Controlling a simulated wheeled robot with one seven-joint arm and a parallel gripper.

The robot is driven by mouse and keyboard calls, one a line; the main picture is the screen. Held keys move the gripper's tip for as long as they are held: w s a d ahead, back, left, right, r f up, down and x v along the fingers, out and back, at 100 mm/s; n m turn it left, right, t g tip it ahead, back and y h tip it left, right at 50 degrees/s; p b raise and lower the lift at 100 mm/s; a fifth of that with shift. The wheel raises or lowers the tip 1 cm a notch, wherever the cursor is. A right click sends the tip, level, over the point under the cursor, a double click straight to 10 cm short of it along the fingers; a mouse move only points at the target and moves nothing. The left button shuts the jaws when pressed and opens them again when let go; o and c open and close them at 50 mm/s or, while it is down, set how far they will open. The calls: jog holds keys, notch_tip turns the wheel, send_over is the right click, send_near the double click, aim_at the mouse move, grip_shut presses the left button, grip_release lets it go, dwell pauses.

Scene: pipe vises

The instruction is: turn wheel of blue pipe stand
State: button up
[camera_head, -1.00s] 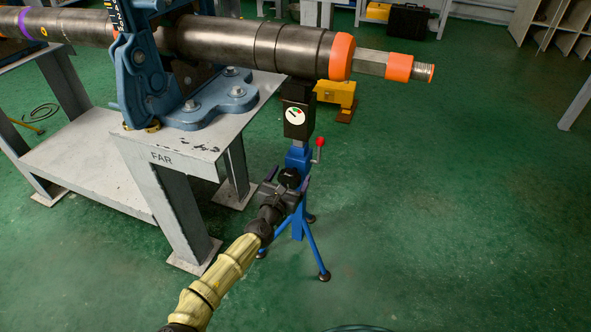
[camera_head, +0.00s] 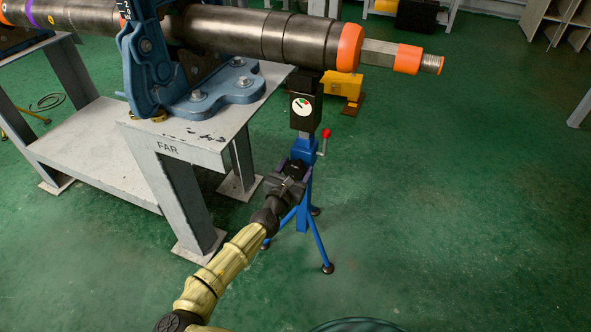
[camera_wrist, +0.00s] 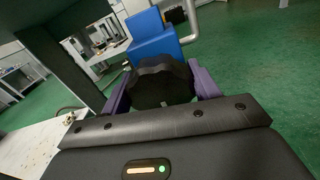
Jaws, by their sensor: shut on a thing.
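The blue pipe stand (camera_head: 303,220) stands on the floor on its spread legs, with a dark head and a round gauge (camera_head: 302,106) under the pipe's right part. A crank with a red knob (camera_head: 326,134) sticks out at its right. The black wheel (camera_wrist: 160,84) is on the near side of the blue post (camera_wrist: 152,36). My gripper (camera_head: 295,172) is at the wheel, below the gauge. In the wrist view its purple fingers (camera_wrist: 161,88) lie on either side of the wheel, shut on it. The wheel's lower part is hidden.
The dark pipe (camera_head: 262,36) with orange bands lies in the blue vise (camera_head: 150,62) above. The grey table marked FAR (camera_head: 168,147) is close at my gripper's left. The green floor at right is clear. A dark round thing (camera_head: 355,325) shows at the bottom edge.

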jog(key=m+b, duration=0.1)
jog(key=m, duration=0.3)
jog(key=shift+d+f+b, duration=0.1)
jog(key=shift+b, duration=0.2)
jog(key=m+b, duration=0.1)
jog(key=m, duration=0.4)
jog(key=shift+s+f, duration=0.1)
jog(key=m+b, duration=0.1)
jog(key=m, duration=0.2)
jog(key=shift+d+m, duration=0.1)
jog(key=shift+m, duration=0.2)
jog(key=m+b, duration=0.1)
jog(key=m, duration=0.3)
jog(key=shift+f+m, duration=0.15)
jog(key=shift+m, duration=0.15)
jog(key=m+b, duration=0.1)
jog(key=m, duration=0.3)
jog(key=shift+f, duration=0.1)
jog(key=m, duration=0.8)
jog(key=shift+m, duration=0.3)
jog(key=m+p, duration=0.1)
jog(key=m, duration=0.3)
jog(key=shift+a, duration=0.2)
jog(key=shift+f, duration=0.1)
